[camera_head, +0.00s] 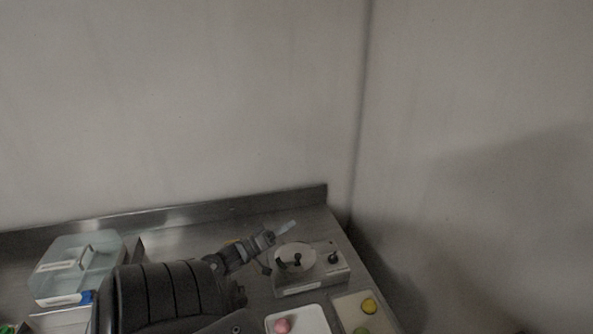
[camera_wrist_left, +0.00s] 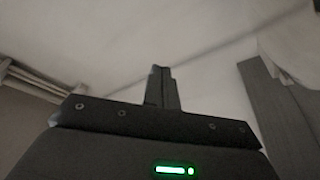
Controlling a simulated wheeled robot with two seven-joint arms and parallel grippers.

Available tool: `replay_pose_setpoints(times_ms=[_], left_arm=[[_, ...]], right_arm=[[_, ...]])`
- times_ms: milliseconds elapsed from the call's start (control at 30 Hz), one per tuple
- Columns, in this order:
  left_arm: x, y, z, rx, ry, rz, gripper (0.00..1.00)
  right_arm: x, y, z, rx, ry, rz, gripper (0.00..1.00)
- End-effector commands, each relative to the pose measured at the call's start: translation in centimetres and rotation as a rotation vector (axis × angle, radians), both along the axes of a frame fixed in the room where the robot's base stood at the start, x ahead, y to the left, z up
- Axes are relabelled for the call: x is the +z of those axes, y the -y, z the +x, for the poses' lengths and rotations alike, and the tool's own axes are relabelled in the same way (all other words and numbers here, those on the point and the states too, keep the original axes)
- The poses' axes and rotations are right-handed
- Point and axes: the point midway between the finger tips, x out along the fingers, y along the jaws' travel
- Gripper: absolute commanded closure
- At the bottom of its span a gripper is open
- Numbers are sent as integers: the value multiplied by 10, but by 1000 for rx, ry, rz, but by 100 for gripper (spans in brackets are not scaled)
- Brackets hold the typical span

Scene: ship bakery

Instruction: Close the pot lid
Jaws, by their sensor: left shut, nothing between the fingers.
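A round pale pot top (camera_head: 307,257) shows on a small silver cooker at the right end of the counter. Small dark parts stand at its front and middle; I cannot tell whether they are handles or a knob. A thin pale blue-grey piece (camera_head: 286,227) sticks up behind its left side; I cannot tell whether it is a raised lid. My left gripper (camera_head: 268,238) is at the pot's back left, small and partly unclear. In the left wrist view its fingers (camera_wrist_left: 162,87) are together with nothing between them. My right gripper is not in view.
The cooker (camera_head: 300,289) has a dark knob (camera_head: 333,258) on its right. A clear lidded box (camera_head: 75,268) stands on the left. Walls rise behind and right.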

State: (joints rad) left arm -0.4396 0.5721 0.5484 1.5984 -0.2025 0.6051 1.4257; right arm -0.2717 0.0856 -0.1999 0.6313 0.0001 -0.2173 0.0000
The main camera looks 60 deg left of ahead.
Motion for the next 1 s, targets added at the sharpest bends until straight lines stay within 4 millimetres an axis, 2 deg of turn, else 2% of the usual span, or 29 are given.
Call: replay_pose_setpoints(times_ms=[67,300,367,733,900,1000], left_arm=[[0,1,-6,0,2,12,100],[-1,2,-11,2,8,23,100],[-1,1,-11,3,8,23,100],[5,1,-11,2,9,24,100],[31,2,-12,0,12,27,100],[46,15,-21,1,10,25,100]], right_arm=[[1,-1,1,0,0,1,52],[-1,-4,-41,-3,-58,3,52],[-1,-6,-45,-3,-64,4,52],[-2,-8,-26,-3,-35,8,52],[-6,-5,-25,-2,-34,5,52],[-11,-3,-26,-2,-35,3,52]])
